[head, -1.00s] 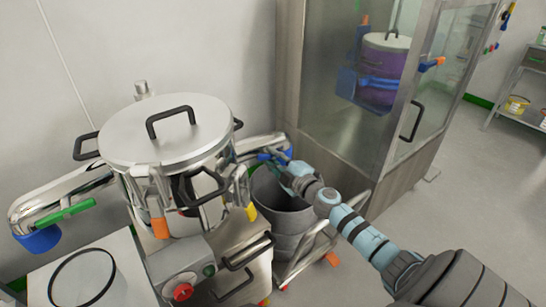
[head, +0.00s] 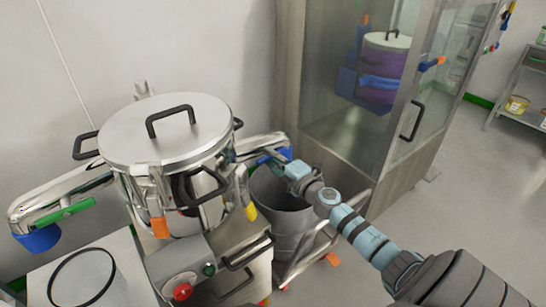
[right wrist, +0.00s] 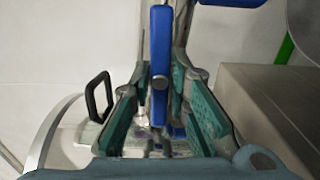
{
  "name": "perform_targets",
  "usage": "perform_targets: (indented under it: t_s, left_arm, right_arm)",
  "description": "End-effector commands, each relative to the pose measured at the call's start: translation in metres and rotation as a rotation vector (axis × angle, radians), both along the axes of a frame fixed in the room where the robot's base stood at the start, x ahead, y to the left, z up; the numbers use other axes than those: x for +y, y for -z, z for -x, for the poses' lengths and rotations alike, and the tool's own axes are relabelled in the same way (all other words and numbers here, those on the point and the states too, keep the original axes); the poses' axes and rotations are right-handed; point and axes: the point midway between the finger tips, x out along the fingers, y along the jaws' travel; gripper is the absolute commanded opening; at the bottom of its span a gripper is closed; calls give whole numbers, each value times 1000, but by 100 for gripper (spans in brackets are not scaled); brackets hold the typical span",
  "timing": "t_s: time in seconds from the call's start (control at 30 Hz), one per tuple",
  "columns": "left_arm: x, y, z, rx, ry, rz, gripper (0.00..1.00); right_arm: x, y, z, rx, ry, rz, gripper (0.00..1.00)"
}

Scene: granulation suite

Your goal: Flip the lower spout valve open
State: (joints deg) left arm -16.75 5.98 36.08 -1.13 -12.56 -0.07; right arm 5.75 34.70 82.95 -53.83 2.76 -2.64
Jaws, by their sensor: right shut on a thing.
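A steel vessel with a round lid (head: 165,128) stands at left. Its right spout (head: 262,142) carries a blue lever and a blue end near my right gripper (head: 284,162). In the right wrist view the blue lever (right wrist: 159,55) stands upright between the teal fingers of the right gripper (right wrist: 161,80), which is shut on it. In the head view the fingers are small and partly hidden. The left spout (head: 60,195) has a green lever (head: 65,211) and a blue end (head: 38,238). My left gripper is not in view.
A grey bin (head: 283,215) stands below the right spout, beside a steel cart frame. A glass-doored steel cabinet (head: 345,130) stands behind my right arm. A control box with a red button (head: 182,291) is in front of the vessel. Open floor lies at right.

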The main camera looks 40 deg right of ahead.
Motion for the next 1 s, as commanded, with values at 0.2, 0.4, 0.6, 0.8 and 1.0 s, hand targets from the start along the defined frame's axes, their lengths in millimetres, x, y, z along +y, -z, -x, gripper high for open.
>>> perform_targets:
  t_s: [0.2, 0.4, 0.6, 0.8, 1.0]
  left_arm:
    - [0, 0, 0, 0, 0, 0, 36]
    - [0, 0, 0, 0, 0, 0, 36]
    - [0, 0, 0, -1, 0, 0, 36]
    - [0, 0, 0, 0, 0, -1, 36]
    - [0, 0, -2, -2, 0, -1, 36]
  right_arm:
    - [0, 2, 0, 2, -1, -2, 24]
    - [0, 1, 0, 1, 0, -2, 36]
    - [0, 0, 0, 1, 0, -2, 36]
    - [0, 0, 0, 0, 0, -2, 36]
    - [2, 0, -2, 0, -4, -2, 36]
